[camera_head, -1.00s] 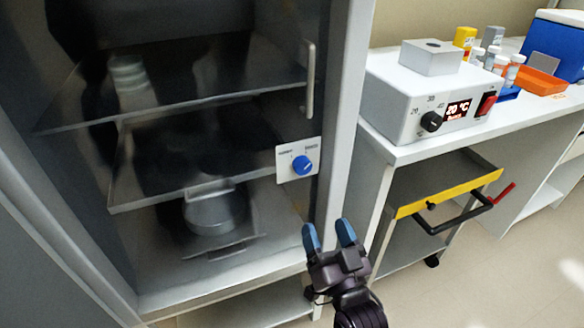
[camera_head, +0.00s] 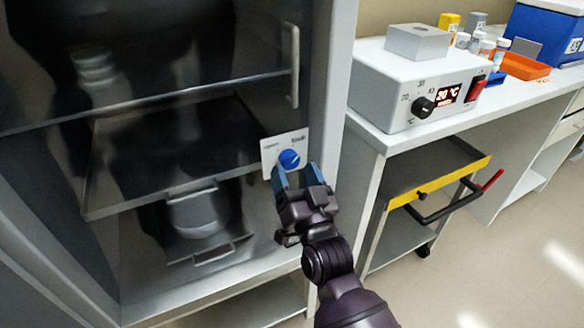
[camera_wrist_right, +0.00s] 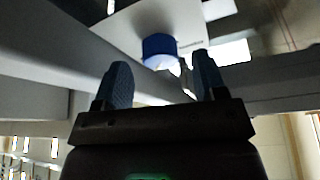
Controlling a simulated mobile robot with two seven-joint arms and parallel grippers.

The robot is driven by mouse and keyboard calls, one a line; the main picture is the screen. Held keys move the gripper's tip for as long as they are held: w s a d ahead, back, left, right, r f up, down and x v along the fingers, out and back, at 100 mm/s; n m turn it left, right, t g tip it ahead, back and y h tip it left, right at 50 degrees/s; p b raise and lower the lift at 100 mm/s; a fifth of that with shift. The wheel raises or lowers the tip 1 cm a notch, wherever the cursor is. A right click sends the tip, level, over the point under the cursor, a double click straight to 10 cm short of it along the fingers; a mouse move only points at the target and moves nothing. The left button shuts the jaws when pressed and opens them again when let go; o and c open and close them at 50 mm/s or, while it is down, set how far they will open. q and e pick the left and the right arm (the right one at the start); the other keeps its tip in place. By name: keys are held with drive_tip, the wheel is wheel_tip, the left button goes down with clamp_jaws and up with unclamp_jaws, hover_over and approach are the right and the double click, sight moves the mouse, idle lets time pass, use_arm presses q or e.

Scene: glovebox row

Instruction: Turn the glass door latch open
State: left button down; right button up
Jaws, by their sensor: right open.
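The latch is a blue round knob (camera_head: 289,159) on a white plate (camera_head: 270,156) at the lower right of the glass door (camera_head: 150,140). My right gripper (camera_head: 296,176) is open, its two blue fingertips just below the knob. In the right wrist view the blue knob (camera_wrist_right: 159,49) shows ahead, between the lines of the two fingers (camera_wrist_right: 160,82) and apart from them. Nothing is between the fingers. The door looks closed. My left gripper is not in view.
A vertical door handle (camera_head: 294,66) is above the knob. To the right, a white heater box with a display (camera_head: 410,85) stands on a bench (camera_head: 380,140). A cart with a yellow edge (camera_head: 440,182) is below it. Floor is clear at lower right.

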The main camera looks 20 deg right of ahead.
drive_tip(key=shift+w+r, duration=0.2)
drive_tip(key=shift+w, duration=0.4)
drive_tip(key=shift+w+d+r, duration=0.1)
drive_tip(key=shift+w, duration=0.1)
drive_tip(key=shift+c, duration=0.3)
drive_tip(key=c, duration=0.9)
